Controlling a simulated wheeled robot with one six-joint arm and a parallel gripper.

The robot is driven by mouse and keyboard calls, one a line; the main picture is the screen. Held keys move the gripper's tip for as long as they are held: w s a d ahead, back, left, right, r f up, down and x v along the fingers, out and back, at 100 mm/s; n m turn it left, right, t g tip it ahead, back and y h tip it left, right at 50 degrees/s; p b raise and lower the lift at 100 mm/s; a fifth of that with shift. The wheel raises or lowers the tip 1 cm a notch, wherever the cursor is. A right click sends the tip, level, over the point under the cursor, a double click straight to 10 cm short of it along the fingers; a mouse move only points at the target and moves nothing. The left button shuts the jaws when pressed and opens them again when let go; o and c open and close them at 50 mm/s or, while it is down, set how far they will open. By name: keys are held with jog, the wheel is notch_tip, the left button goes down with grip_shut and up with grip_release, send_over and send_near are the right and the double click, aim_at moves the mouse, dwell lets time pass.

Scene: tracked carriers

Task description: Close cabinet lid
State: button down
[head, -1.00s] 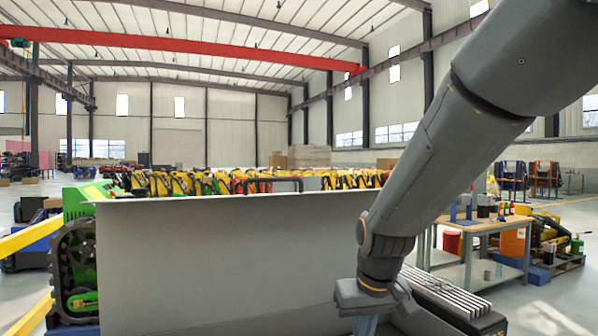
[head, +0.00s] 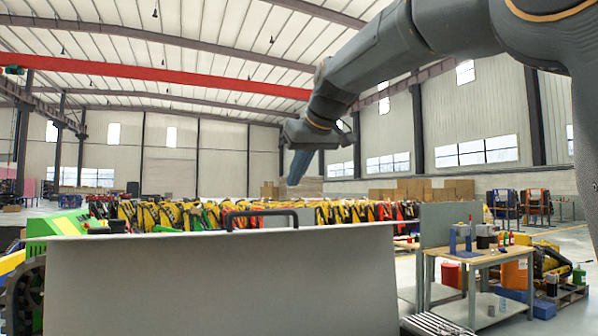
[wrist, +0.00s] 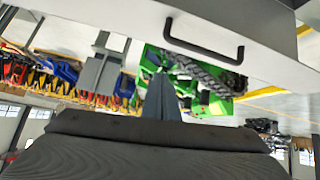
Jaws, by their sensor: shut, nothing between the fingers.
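The cabinet lid (head: 215,285) is a broad grey panel that stands raised across the lower head view, its face towards me. A black bar handle (head: 262,212) shows just above its top edge. In the wrist view the lid (wrist: 110,12) crosses the top, with the black handle (wrist: 204,41) on it. My gripper (head: 297,170) is in the air above the lid's top edge, a little right of the handle, pointing down. Its fingers (wrist: 161,98) are together and empty, apart from the handle in the picture. The cabinet's inside is hidden.
A workbench (head: 475,255) with bottles and a red bucket stands at the right. Rows of yellow, red and green tracked machines (head: 160,215) stretch behind the lid. A green tracked carrier (head: 55,224) is at the left. The air above the lid is free.

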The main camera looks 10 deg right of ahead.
aim_at(293, 211)
jog(key=p+x, duration=0.1)
jog(key=x, duration=0.5)
jog(key=shift+w+p, duration=0.1)
jog(key=shift+p, duration=0.3)
jog(key=s, duration=0.1)
jog(key=s+d+f+p, duration=0.1)
jog(key=shift+s+f, duration=0.1)
jog(key=shift+s, duration=0.15)
jog(key=shift+s+d+f, duration=0.3)
jog(key=shift+s+f, duration=0.05)
jog(key=shift+s, duration=0.05)
jog(key=shift+f, duration=0.15)
